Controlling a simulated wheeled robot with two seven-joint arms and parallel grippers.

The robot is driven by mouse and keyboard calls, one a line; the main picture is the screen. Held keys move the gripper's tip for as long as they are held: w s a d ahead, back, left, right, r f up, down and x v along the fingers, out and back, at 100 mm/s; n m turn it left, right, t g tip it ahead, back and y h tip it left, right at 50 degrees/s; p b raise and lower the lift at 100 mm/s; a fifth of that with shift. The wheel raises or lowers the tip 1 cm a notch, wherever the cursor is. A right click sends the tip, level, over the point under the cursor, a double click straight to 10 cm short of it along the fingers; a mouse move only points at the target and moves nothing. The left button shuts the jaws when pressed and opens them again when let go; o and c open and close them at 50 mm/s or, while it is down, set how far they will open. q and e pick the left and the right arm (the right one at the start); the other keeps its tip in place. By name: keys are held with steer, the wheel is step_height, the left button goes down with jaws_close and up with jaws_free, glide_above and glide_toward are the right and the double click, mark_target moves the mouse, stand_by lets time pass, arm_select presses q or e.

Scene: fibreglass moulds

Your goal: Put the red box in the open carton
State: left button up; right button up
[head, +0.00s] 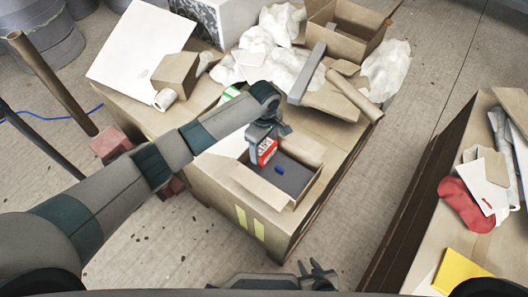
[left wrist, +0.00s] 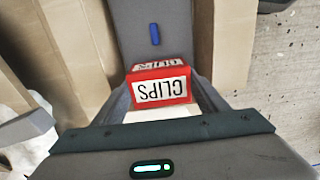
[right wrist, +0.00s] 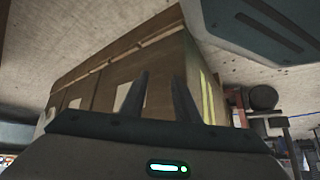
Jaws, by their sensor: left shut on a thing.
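The red box (head: 267,152), with a white label reading CLIPS, is between the fingers of my left gripper (head: 264,147). It also shows in the left wrist view (left wrist: 160,86), where a finger stands on each side of it. An open carton (head: 255,188) with flaps spread sits at the near end of the large cardboard-sided stand. The red box is over the carton's back left part; I cannot tell how far above its grey bottom. My right gripper (head: 318,272) is low at the bottom of the head view, its fingers apart and empty in the right wrist view (right wrist: 160,95).
A small blue thing (head: 279,170) lies on the carton's grey bottom. Crumpled white wrapping (head: 280,62), a grey bar (head: 306,73), a cardboard tube (head: 354,95) and another open carton (head: 345,32) crowd the stand behind. A second stand with a yellow sheet (head: 460,272) is at right.

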mark_target(264, 153)
arm_select(q)
step_height(264, 153, down, 2)
steer(key=shift+f, duration=0.55)
arm_select(e)
steer(key=shift+s+d+f, duration=0.2)
steer(key=shift+s+d, duration=0.1)
steer(key=shift+d, duration=0.45)
arm_select(q)
steer(key=shift+f, duration=0.55)
arm_select(e)
steer(key=shift+a, duration=0.4)
arm_select(q)
steer(key=o, duration=1.2)
arm_select(e)
steer(key=shift+s+a, duration=0.1)
